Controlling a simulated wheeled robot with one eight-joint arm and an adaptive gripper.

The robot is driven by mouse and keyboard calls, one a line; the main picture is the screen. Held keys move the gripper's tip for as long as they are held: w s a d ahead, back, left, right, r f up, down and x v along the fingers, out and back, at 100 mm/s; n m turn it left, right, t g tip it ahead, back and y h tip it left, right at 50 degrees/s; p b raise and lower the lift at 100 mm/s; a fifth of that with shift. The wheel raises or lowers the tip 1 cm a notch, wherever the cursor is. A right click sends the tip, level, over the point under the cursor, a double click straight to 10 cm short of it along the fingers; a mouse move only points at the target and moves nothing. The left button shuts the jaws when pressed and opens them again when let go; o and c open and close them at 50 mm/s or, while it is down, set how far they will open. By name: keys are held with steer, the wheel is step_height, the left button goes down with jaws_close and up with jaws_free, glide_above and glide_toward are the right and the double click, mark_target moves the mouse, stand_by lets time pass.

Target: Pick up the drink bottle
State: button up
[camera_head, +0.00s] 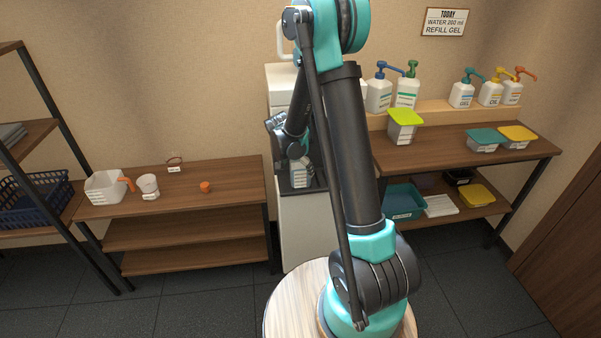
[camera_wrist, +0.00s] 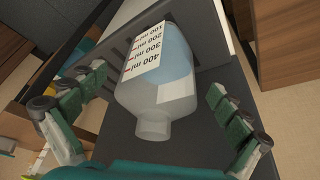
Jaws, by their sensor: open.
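The drink bottle (camera_wrist: 160,95) is clear, with bluish liquid inside and a white label marked from 100 to 400 ml. It stands on a dark surface in the white tower unit; in the head view it (camera_head: 300,173) shows small, partly behind my arm. My gripper (camera_wrist: 155,83) is open in the wrist view, with one green-padded finger on each side of the bottle. Gaps show between the fingers and the bottle. In the head view my arm hides much of the gripper and the tower.
A wooden shelf (camera_head: 225,178) at left holds a white jug (camera_head: 105,187), a cup (camera_head: 148,186) and an orange cap (camera_head: 205,187). At right, a shelf (camera_head: 437,145) holds pump bottles (camera_head: 407,92) and lidded tubs (camera_head: 404,130). A blue basket (camera_head: 35,197) is far left.

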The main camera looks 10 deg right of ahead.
steer(key=shift+x, duration=2.15)
steer(key=shift+a, duration=0.1)
steer(key=c, duration=1.3)
steer(key=shift+r, duration=0.15)
